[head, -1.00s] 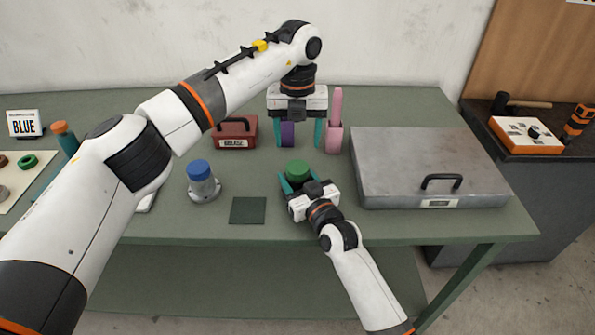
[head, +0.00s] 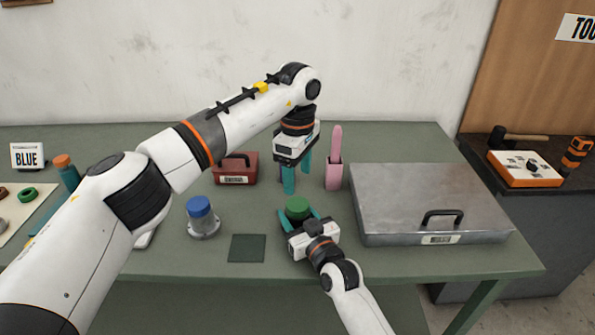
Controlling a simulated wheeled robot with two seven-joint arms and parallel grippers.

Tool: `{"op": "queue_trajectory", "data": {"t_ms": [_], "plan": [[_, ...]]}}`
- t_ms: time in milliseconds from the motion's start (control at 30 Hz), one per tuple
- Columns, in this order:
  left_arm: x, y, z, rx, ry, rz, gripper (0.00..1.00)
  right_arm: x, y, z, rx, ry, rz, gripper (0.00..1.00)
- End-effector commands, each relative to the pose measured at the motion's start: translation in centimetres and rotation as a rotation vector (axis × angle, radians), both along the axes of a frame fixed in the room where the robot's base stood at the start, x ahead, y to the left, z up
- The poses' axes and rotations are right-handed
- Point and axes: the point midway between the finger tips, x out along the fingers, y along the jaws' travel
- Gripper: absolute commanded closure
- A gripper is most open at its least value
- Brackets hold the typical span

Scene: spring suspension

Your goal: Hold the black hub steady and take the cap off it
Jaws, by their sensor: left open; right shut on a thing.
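A green cap (head: 298,208) sits upright between the fingers of my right gripper (head: 301,219). The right gripper is low over the table and shut on the part under the cap, which I take to be the black hub. My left gripper (head: 298,174) is open and points down just above and behind the green cap. Its teal fingers are apart, and it does not appear to touch the cap.
A grey hub with a blue cap (head: 201,215) stands to the left, near a dark green mat (head: 247,248). Behind are a red box (head: 236,170) and a pink holder (head: 334,174). A large metal case (head: 425,195) fills the right of the table (head: 180,262).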

Motion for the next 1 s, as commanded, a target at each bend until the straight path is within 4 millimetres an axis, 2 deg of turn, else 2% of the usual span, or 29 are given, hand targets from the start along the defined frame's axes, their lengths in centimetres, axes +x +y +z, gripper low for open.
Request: {"op": "queue_trajectory", "data": {"t_ms": [200, 400, 567, 1000], "plan": [[0.0, 0.0, 0.0, 0.000, 0.000, -0.424, 0.35, 0.0, 0.0, -0.1, -0.002, 0.002, 0.000, 1.00], [0.0, 0.0, 0.0, 0.000, 0.000, -0.653, 0.35, 0.0, 0.0, -0.1, -0.002, 0.002, 0.000, 1.00], [0.0, 0.0, -0.6, 0.000, 0.001, -0.712, 0.35, 0.0, 0.0, -0.2, -0.002, 0.002, 0.000, 1.00], [0.0, 0.0, -6.8, -0.001, 0.003, -0.713, 0.35, 0.0, 0.0, -0.2, -0.003, 0.003, 0.000, 1.00]]}}
